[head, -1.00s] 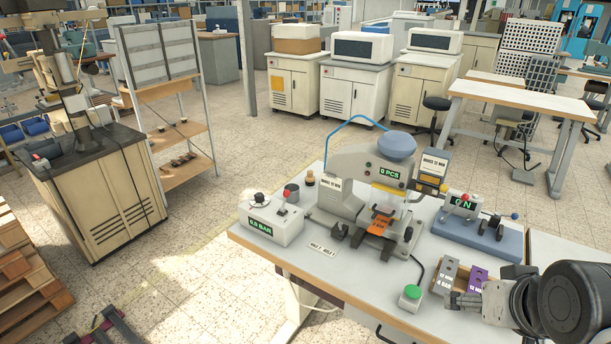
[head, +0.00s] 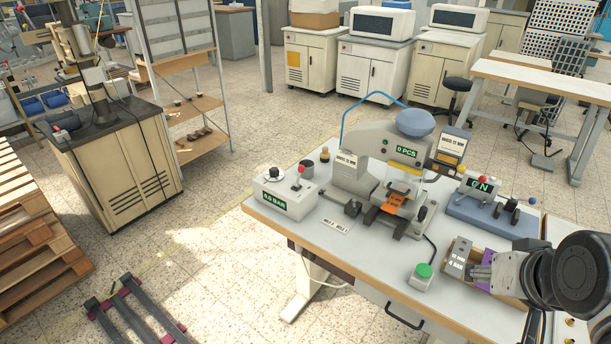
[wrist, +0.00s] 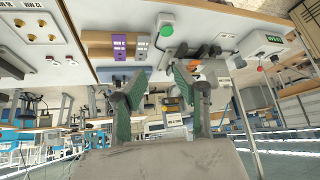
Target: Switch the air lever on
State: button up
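The air lever (head: 299,178) is a short stick with a red knob on the top of a white box (head: 286,200). The box has a green BAR readout and a dark round knob, and sits at the table's left end. The lever stands roughly upright. The box also shows at the upper right of the wrist view (wrist: 262,42). My gripper (head: 478,272) is at the table's right front, over the tray of blocks and far from the lever. In the wrist view its two green-padded fingers (wrist: 161,72) are spread apart with nothing held between them.
The stamping press (head: 385,175) stands between my gripper and the box. A green button (head: 423,273) is left of my gripper. A blue-based ON unit (head: 485,212) is behind it. A wooden tray (head: 462,243) holds grey and purple blocks. A blue hose arches over the press.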

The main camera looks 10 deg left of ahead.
jog(key=w+a+m+y+b, duration=0.1)
jog(key=w+a, duration=0.2)
jog(key=w, duration=0.1)
jog(key=w+a+y+b, duration=0.1)
jog(key=w+a, duration=0.2)
jog(key=w, duration=0.1)
jog(key=w+a+m+y, duration=0.1)
jog(key=w+a+y, duration=0.1)
jog(key=w+a, duration=0.1)
jog(key=shift+w+f+m+b, duration=0.1)
jog(key=shift+w+m+b, duration=0.25)
jog(key=shift+w, duration=0.35)
grip_shut()
jog(key=w+a+f+m+y+b, duration=0.2)
jog(key=w+a+f, duration=0.3)
jog(key=w, duration=0.3)
jog(key=w+a+f+m+t+y+b, duration=0.1)
jog(key=w+a+f+m+y+b, duration=0.1)
jog(key=w+a, duration=0.5)
jog(key=w+a+f+m+t+y+b, duration=0.1)
jog(key=w+a+f+m+y, duration=0.3)
jog(key=w+f, duration=0.4)
jog(key=shift+w+a+f+y+b, duration=0.3)
jog(key=shift+w+a+y+b, duration=0.6)
jog(key=shift+w, duration=0.75)
jog(key=shift+a, duration=0.1)
